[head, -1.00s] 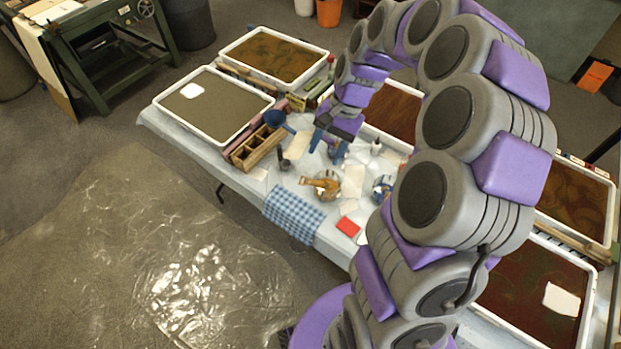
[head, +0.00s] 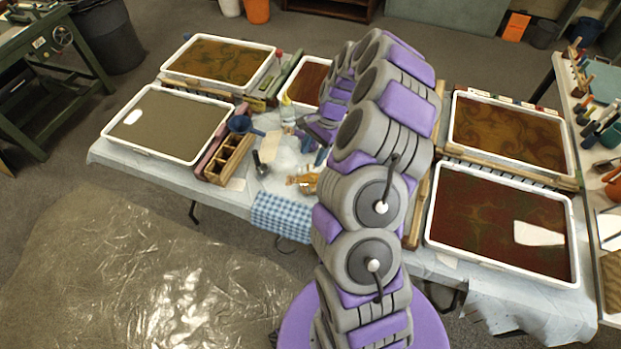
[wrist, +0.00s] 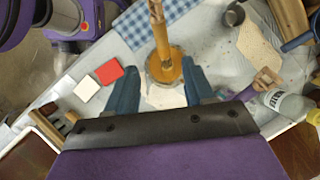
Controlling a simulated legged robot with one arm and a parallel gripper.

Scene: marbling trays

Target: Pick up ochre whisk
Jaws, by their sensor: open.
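In the head view part of the ochre whisk (head: 300,181) shows beside the checked cloth; my arm hides the rest. My gripper (wrist: 160,84) is open and empty, with one blue finger on each side of the whisk's lower end in the picture. I cannot tell how far above it the fingers are. In the head view my gripper (head: 315,150) is partly hidden by my arm.
A blue checked cloth (head: 282,216) hangs at the table's front edge. A red square (wrist: 109,72) and a white square (wrist: 86,88) lie left of the fingers. A wooden divided box (head: 228,160) stands left.

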